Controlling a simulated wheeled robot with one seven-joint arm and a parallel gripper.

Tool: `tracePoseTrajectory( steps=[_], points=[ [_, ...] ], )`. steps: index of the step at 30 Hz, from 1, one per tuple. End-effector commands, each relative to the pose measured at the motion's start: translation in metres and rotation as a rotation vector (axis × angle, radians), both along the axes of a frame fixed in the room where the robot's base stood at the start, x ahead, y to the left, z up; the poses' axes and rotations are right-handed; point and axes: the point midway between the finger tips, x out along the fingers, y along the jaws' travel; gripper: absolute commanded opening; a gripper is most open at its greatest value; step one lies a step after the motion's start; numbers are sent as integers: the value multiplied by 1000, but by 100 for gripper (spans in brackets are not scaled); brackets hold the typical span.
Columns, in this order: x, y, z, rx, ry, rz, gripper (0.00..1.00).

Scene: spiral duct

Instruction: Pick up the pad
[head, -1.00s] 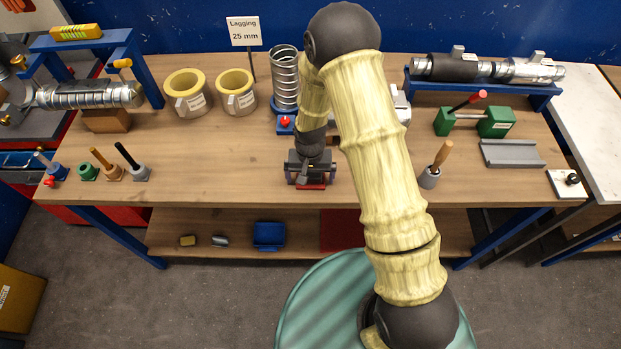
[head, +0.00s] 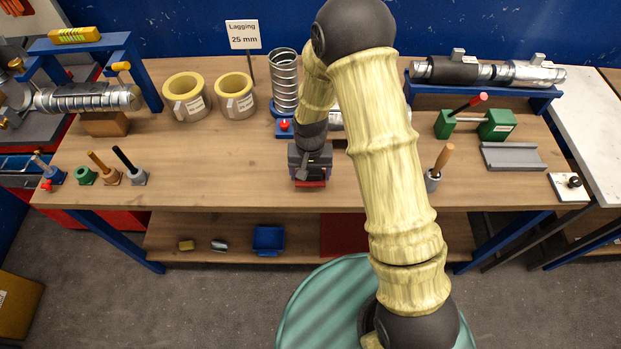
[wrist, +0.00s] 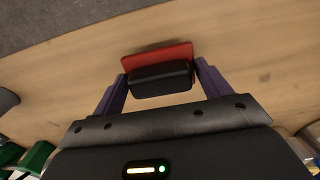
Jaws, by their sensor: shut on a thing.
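The pad (wrist: 161,79) is a black block with a flat red face along its far side. In the wrist view it sits between the two purple fingers of my gripper (wrist: 162,84), which is shut on it across its ends. In the head view the pad's red edge (head: 311,184) shows just below my gripper (head: 310,170), over the front middle of the bench. I cannot tell whether the pad is clear of the wood or touching it.
The wooden bench (head: 235,165) is bare to the left of my gripper. A spiral duct piece (head: 284,82) stands just behind. Two yellow lagging rings (head: 186,96) stand back left. A wooden-handled tool (head: 438,168) stands in a grey cup to the right.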

Motion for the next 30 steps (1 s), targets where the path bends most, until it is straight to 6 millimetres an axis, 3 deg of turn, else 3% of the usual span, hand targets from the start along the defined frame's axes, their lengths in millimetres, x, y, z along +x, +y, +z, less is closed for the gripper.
tracePoseTrajectory(
  steps=[6, 12, 29, 30],
  points=[
    [1, 0, 38, 2, -5, -1, 53],
    [1, 0, 61, 1, -3, 0, 53],
    [0, 0, 65, 0, 0, 0, 53],
    [0, 0, 65, 0, 0, 0, 75]
  ],
)
